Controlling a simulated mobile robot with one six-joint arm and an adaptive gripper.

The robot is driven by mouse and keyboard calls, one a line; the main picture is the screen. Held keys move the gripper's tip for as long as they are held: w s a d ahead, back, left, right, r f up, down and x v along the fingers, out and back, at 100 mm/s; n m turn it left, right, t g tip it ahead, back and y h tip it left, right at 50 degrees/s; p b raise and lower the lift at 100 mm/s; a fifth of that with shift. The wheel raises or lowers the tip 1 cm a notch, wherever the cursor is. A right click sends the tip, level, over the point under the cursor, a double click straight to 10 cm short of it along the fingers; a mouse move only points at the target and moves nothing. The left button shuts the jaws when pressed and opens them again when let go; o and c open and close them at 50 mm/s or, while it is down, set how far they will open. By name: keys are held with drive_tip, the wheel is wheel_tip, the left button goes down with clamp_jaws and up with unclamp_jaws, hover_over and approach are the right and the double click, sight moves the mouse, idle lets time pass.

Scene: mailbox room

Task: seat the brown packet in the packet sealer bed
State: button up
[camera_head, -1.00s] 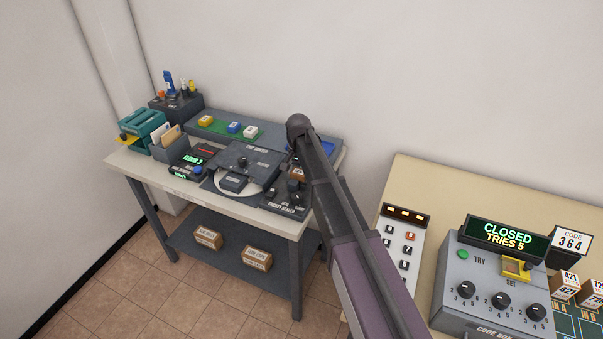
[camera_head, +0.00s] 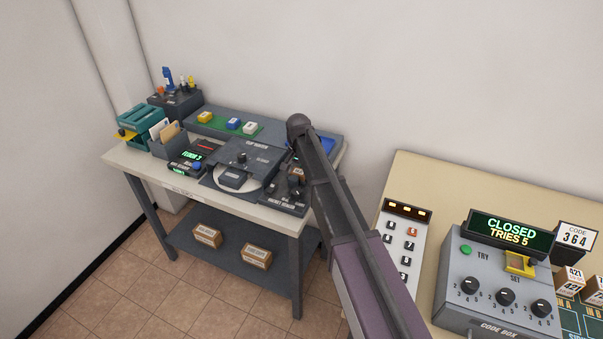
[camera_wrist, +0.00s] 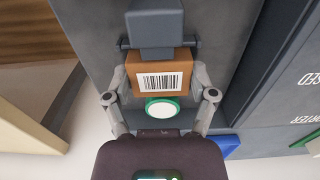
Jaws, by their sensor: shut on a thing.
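The brown packet (camera_wrist: 178,83) is a small box with a white barcode label, in the middle of the wrist view. My gripper (camera_wrist: 159,84) is shut on it, one finger at each side. A dark grey-blue block (camera_wrist: 155,35) of the sealer stands right beyond the packet; it covers part of the view there. A white disc with a green rim (camera_wrist: 162,108) shows at the packet's near side. In the head view the packet sealer (camera_head: 284,201) is at the right end of the far table, partly behind my arm. Whether the packet rests fully in the bed I cannot tell.
A turntable-like station (camera_head: 236,178) adjoins the sealer on the left. A blue tray (camera_wrist: 223,146) lies right of my gripper in the wrist view. Two cartons (camera_head: 207,235) are on the lower shelf. The code box (camera_head: 497,285) stands on the near right table.

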drive_tip(key=o, duration=1.2)
drive_tip(key=shift+c, duration=0.2)
drive_tip(key=shift+w+r+p, duration=0.15)
drive_tip(key=shift+r+p, duration=2.85)
drive_tip(key=shift+p, duration=0.05)
